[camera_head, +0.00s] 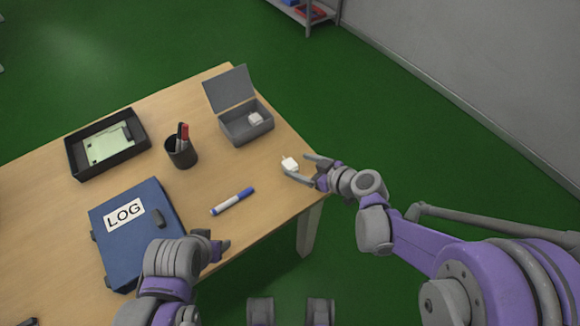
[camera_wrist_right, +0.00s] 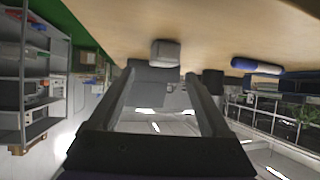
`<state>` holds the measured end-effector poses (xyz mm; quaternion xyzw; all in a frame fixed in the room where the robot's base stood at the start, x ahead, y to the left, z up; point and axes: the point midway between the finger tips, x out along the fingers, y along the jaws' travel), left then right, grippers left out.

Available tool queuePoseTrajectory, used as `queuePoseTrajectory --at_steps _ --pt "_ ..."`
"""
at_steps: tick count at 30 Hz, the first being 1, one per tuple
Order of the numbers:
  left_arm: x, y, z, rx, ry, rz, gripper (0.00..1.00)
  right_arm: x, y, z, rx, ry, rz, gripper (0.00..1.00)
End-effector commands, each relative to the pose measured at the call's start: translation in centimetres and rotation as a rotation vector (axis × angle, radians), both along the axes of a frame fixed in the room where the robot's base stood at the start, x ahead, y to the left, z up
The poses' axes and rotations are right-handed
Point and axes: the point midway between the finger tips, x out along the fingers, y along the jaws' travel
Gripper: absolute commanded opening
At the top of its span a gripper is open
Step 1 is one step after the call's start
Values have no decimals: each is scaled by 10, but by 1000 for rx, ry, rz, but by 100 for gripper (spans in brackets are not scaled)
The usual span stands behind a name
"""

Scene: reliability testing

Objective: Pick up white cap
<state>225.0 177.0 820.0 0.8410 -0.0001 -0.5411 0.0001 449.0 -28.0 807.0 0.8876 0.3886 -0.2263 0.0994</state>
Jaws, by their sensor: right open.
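A small white block-like cap (camera_head: 289,164) lies on the table near its right edge. It also shows in the right wrist view (camera_wrist_right: 165,52), just past the fingertips. My right gripper (camera_head: 297,167) is open, with its fingers pointing at the cap from the right, one on either side. In the right wrist view the space between its fingers (camera_wrist_right: 160,80) looks empty. My left gripper (camera_head: 219,246) is low over the table's front edge by the blue binder; I cannot tell whether it is open. A similar white piece (camera_head: 255,118) sits inside the open grey box (camera_head: 245,134).
A blue-and-white marker (camera_head: 232,202) lies left of the cap. A pen cup (camera_head: 181,153), a black tray (camera_head: 72,158) and a blue LOG binder (camera_head: 150,198) stand farther left. The wooden table (camera_head: 275,190) is bare around the cap.

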Motion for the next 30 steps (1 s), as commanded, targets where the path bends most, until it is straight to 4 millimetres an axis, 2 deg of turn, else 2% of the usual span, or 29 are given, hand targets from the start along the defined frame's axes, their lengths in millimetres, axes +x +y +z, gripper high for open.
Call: queuePoseTrajectory --at_steps 12,21,23,30 --pt "0 0 -7 0 2 0 55 26 34 -26 0 0 1 82" --pt "0 0 -7 0 2 0 55 29 38 -28 0 1 0 82" --pt "0 0 -7 0 2 0 55 29 38 -28 0 1 0 74" --pt "0 0 -7 0 2 0 55 29 37 -28 0 1 0 31"
